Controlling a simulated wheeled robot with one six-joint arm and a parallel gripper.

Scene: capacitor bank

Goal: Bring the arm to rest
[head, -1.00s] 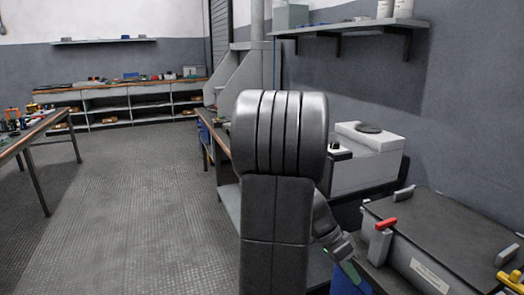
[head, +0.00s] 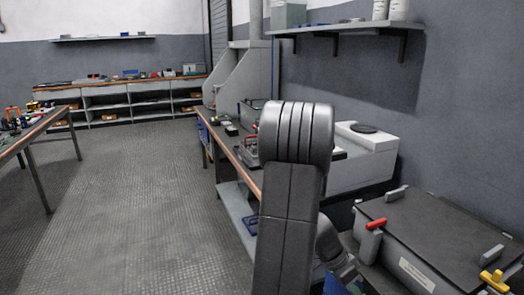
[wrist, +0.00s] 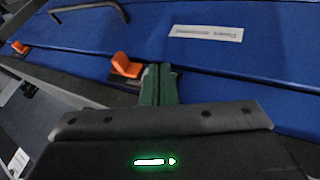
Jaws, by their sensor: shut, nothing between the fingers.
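My arm (head: 290,190) stands folded in the middle of the head view, its thick rounded joint at the top. Its lower wrist part (head: 330,245) shows partly behind it, at the lower right. The fingers cannot be made out clearly in the head view. In the wrist view my gripper (wrist: 158,82) shows as two green fingers pressed together with nothing between them. They are seen against a blue panel (wrist: 255,75) with a white label. I cannot tell whether the fingertips touch it.
A grey case (head: 440,235) with a red-handled latch (head: 375,224) stands close on the right. A workbench (head: 228,140) with a white machine (head: 360,160) lies behind my arm. Orange latches (wrist: 126,66) and a dark handle (wrist: 88,7) sit near the gripper. The left floor is clear.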

